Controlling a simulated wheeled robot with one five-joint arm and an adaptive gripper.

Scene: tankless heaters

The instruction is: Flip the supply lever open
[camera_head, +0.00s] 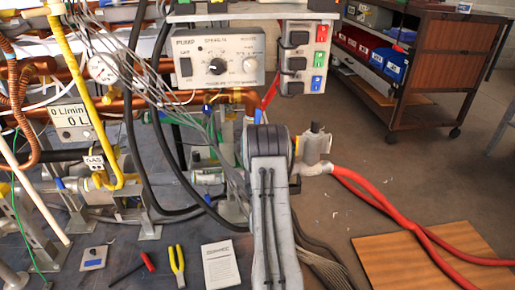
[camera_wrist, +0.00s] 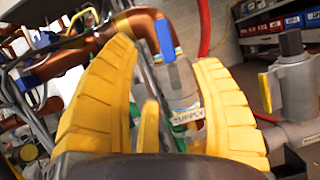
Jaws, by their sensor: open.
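In the wrist view a blue lever (camera_wrist: 165,40) stands upright on a grey pipe fitting below a copper pipe elbow. The fitting carries a white label reading SUPPLY (camera_wrist: 188,115). My gripper (camera_wrist: 165,90) has its yellow fingers spread wide, one on each side of the fitting and lever. Nothing is held between them, and I cannot tell whether they touch anything. In the head view a small blue piece of the lever (camera_head: 257,116) shows just above my arm. My arm hides the fitting and my fingers there.
A grey valve body (camera_head: 317,145) with red hoses stands right of my arm. A pump control box (camera_head: 218,58) hangs above. Black hoses and grey cables run at left. A cart (camera_head: 428,60) stands at back right.

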